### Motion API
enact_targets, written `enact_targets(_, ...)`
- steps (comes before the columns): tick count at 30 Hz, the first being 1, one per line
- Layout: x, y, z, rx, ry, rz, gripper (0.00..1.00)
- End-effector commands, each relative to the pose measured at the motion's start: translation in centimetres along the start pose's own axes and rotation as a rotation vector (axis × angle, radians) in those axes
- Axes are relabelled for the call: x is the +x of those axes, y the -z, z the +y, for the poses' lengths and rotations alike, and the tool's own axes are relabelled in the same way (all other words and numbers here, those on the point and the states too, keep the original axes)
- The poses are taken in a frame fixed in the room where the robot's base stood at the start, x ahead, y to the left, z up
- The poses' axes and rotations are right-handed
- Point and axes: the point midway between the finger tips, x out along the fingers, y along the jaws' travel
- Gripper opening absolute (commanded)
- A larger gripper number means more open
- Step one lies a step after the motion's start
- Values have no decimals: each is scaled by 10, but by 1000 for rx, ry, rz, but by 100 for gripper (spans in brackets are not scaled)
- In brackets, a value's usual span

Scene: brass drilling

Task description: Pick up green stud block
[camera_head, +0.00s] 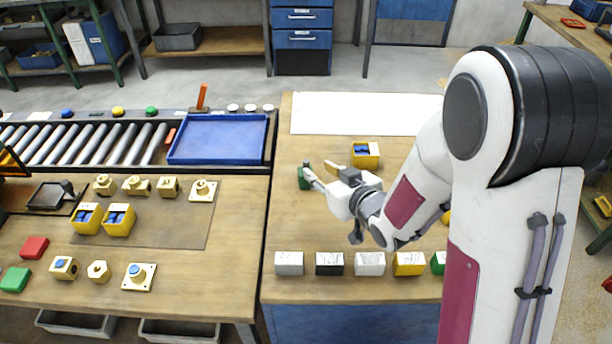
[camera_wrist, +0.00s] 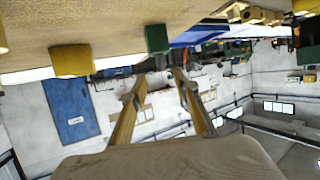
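A dark green block (camera_head: 303,181) stands on the wooden table near its left edge, and it also shows in the wrist view (camera_wrist: 157,40). My gripper (camera_head: 318,169) is close to its right side in the head view. The two fingers are apart, with nothing seen between them. In the wrist view, the block is beyond the fingertips (camera_wrist: 161,76), toward the top of the picture. I cannot tell whether a finger touches it. Any studs on it are too small to make out.
A yellow block with blue inserts (camera_head: 366,150) stands behind my gripper. A row of labelled blocks, including a black one (camera_head: 329,264), lines the table front; my arm partly hides a green one (camera_head: 438,262). A blue tray (camera_head: 220,140) is at left. A white sheet (camera_head: 365,112) lies behind.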

Motion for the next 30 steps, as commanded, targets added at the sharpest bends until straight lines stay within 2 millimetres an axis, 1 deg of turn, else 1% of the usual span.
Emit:
enact_targets(5, 3, 0, 0, 0, 0, -1, 30)
enact_targets(16, 25, 0, 0, 0, 0, -2, 30)
enact_targets(26, 26, 0, 0, 0, -1, -1, 30)
enact_targets(30, 29, 1, 0, 0, -1, -1, 30)
